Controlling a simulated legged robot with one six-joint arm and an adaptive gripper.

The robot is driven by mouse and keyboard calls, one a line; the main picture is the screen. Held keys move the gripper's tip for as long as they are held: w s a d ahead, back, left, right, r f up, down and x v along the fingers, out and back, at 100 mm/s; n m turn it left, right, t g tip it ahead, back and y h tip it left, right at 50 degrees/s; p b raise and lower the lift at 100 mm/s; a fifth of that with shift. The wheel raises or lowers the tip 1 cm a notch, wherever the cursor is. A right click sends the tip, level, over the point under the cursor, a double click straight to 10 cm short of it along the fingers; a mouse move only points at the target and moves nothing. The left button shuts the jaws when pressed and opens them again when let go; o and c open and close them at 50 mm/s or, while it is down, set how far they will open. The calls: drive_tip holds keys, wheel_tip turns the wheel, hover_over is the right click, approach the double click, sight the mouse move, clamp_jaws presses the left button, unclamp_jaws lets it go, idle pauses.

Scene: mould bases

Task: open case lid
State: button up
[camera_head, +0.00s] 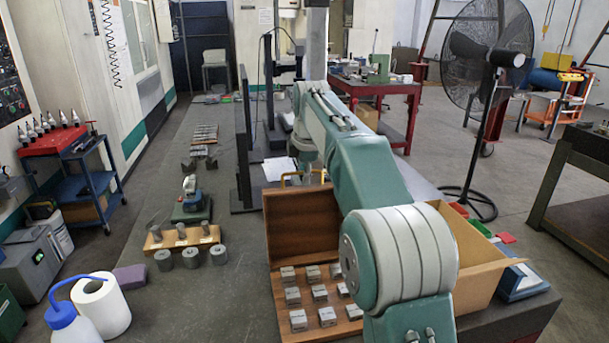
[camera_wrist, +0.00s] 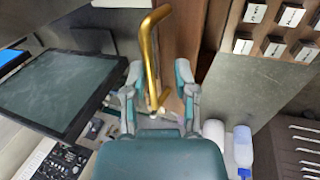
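The wooden case (camera_head: 287,325) lies on the bench, with several grey metal blocks (camera_head: 319,292) in its base. Its lid (camera_head: 300,225) stands raised at the far side, its inner face toward the head camera. The gold handle (camera_head: 291,177) shows at the lid's top edge, partly hidden by my arm. In the wrist view the handle (camera_wrist: 149,50) reaches between the fingers of my gripper (camera_wrist: 158,80). The fingers are spread apart, with a gap on each side of the handle. In the head view my arm hides most of the gripper and the case's right side.
A cardboard box (camera_head: 480,255) stands right of the case. A wooden stand with cylinders (camera_head: 182,235), a paper roll (camera_head: 100,305) and a blue-capped bottle (camera_head: 65,320) are to the left. A dark monitor (camera_wrist: 60,88) is at left in the wrist view.

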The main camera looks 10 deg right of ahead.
drive_tip(key=shift+f, duration=0.1)
drive_tip(key=v, duration=1.1)
drive_tip(key=shift+r, duration=0.4)
drive_tip(key=shift+s+a, duration=0.1)
drive_tip(key=shift+s, duration=0.1)
drive_tip(key=s+m, duration=0.5)
drive_tip(key=s, duration=0.3)
drive_tip(key=s+f+m+t, duration=0.1)
drive_tip(key=s+f+m, duration=0.5)
drive_tip(key=s+f, duration=0.4)
drive_tip(key=s+f+m+t, duration=0.1)
drive_tip(key=s+f+m, duration=0.6)
drive_tip(key=s, duration=1)
wheel_tip(320, 180, down, 3)
drive_tip(key=shift+s+f, duration=0.15)
drive_tip(key=shift+s, duration=0.05)
idle(2.3)
